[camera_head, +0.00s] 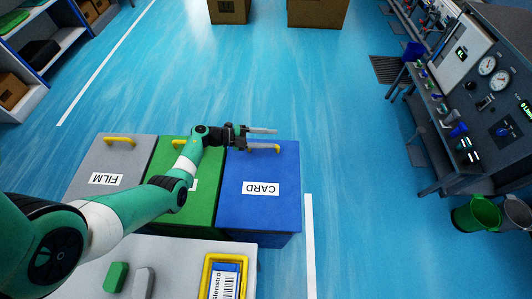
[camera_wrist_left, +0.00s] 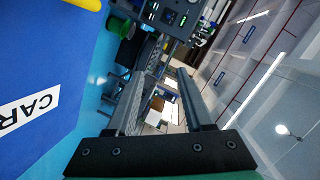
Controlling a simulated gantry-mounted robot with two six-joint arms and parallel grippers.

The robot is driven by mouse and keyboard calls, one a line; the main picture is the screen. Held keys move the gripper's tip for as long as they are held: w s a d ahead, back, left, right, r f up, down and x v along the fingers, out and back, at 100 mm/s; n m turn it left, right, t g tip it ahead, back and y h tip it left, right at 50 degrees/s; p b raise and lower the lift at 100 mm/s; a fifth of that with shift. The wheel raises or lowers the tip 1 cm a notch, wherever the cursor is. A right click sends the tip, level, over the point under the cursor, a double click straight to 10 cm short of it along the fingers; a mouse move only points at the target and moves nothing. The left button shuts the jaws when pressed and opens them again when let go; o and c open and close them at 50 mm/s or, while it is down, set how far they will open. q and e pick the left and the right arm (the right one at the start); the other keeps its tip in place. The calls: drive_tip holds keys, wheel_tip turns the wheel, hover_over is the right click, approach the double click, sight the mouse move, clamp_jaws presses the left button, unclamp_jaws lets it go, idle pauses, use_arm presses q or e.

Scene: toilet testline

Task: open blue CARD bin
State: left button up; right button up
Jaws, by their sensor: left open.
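The blue CARD bin (camera_head: 262,215) stands at the right end of a row of three bins, its lid down flat. Its white CARD label (camera_head: 260,188) faces up, and a yellow handle (camera_head: 265,148) sits near the lid's far edge. My left gripper (camera_head: 268,138) is open and empty, beside the handle at that far edge; I cannot tell whether it touches it. In the left wrist view the open fingers (camera_wrist_left: 168,75) show with nothing between them, and the blue lid and yellow handle (camera_wrist_left: 85,4) lie to their left. My right gripper is out of view.
The green bin (camera_head: 206,212) and grey FILM bin (camera_head: 118,155) adjoin on the left. A pale worktop (camera_head: 190,260) with a yellow-framed box (camera_head: 224,278) is in front. Free blue floor lies beyond and right. A test bench (camera_head: 485,75) stands at right.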

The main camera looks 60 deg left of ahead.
sight(248, 155)
use_arm(q)
drive_tip(key=s+a+f+n+y+b, duration=0.1)
drive_tip(key=s+a+f, duration=0.1)
drive_tip(key=f, duration=0.1)
drive_tip(key=s+a+f+b, duration=0.1)
drive_tip(key=s+f+b, duration=0.1)
drive_tip(key=f, duration=0.2)
drive_tip(key=s+a+f+n+y+b, duration=0.1)
drive_tip(key=s+a+f+b, duration=0.1)
drive_tip(key=f, duration=0.2)
drive_tip(key=shift+a+n+t+y, duration=0.3)
drive_tip(key=shift+t, duration=0.1)
drive_tip(key=shift+s+a, duration=0.15)
drive_tip(key=shift+s, duration=0.1)
drive_tip(key=shift+w+a+r, duration=0.1)
drive_tip(key=shift+r, duration=0.1)
drive_tip(key=shift+w, duration=0.25)
drive_tip(key=b+x, duration=0.3)
drive_tip(key=x, duration=0.3)
drive_tip(key=shift+w+f+b, duration=0.15)
drive_tip(key=shift+f+b, duration=0.05)
drive_tip(key=shift+b, duration=0.15)
drive_tip(key=shift+w+r, duration=0.1)
drive_tip(key=shift+w, duration=0.3)
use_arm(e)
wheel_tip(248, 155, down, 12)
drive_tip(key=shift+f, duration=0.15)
use_arm(q)
clamp_jaws()
